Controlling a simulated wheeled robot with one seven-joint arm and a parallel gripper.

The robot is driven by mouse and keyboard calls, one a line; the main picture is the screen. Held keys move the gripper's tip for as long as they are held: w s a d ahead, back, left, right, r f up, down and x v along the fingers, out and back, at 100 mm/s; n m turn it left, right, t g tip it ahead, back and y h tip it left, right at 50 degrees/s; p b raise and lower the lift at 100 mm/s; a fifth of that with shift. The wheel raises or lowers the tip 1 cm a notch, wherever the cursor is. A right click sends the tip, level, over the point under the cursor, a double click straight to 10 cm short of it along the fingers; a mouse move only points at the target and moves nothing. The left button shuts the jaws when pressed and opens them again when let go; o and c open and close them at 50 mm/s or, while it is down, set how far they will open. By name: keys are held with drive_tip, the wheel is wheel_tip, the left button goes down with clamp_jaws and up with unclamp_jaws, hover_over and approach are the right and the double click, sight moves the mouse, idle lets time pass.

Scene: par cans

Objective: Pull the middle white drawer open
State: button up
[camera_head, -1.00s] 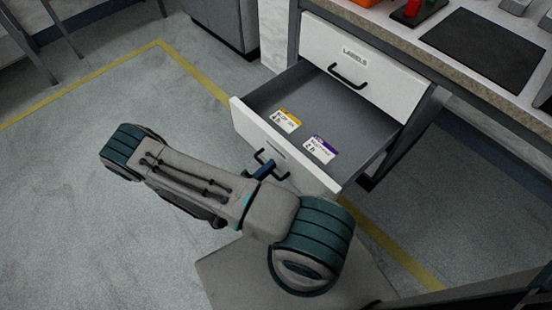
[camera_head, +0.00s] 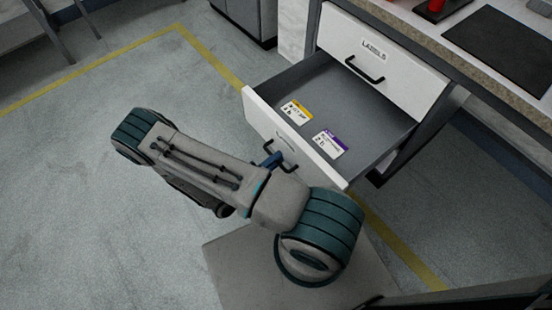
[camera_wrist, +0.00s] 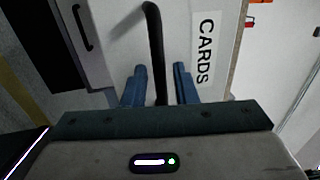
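The middle white drawer (camera_head: 312,155) stands well open below a shut white drawer marked LABELS (camera_head: 382,60). Its grey inside holds a yellow-banded card (camera_head: 296,111) and a purple-banded card (camera_head: 328,145). Its front also shows in the wrist view (camera_wrist: 120,45), with a CARDS label (camera_wrist: 205,48). My gripper (camera_wrist: 160,84) has its two blue fingers on either side of the black handle (camera_wrist: 156,45), with narrow gaps showing between fingers and bar. In the head view my arm covers most of the gripper; a blue finger shows at the drawer's handle (camera_head: 285,157).
The worktop (camera_head: 455,45) above the drawers holds a dark mat (camera_head: 500,48) and a red item (camera_head: 436,5). A yellow floor line (camera_head: 210,63) runs behind my arm. The floor to the left (camera_head: 60,180) is clear.

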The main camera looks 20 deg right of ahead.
drive_tip(key=p+v, duration=0.1)
drive_tip(key=v, duration=1.2)
drive_tip(key=shift+a, duration=0.25)
drive_tip(key=w+d+r+m+g+y+p, duration=0.15)
drive_tip(key=r+m+g+y+p, duration=0.4)
drive_tip(key=r+m, duration=0.75)
drive_tip(key=w+d+r+m+g+y+p, duration=0.15)
drive_tip(key=r+m+g+y+p, duration=0.4)
drive_tip(key=r, duration=1.35)
drive_tip(key=s+d+r+m+t+y+p, duration=0.1)
drive_tip(key=r+m+p, duration=0.4)
drive_tip(key=r, duration=0.5)
drive_tip(key=s+d+r+m+t+y+p, duration=0.2)
drive_tip(key=s+r+m+t+y+p, duration=0.1)
drive_tip(key=r+m, duration=0.5)
drive_tip(key=s+d+r+m+t+y+p, duration=0.1)
drive_tip(key=r+m+t+y+p, duration=0.3)
drive_tip(key=r, duration=0.9)
drive_tip(key=s+m+t+p, duration=0.1)
drive_tip(key=m+p, duration=0.2)
drive_tip(key=p, duration=0.1)
drive_tip(key=shift+d+r+y, duration=0.15)
drive_tip(key=shift+d+y, duration=0.15)
drive_tip(key=shift+d, duration=0.05)
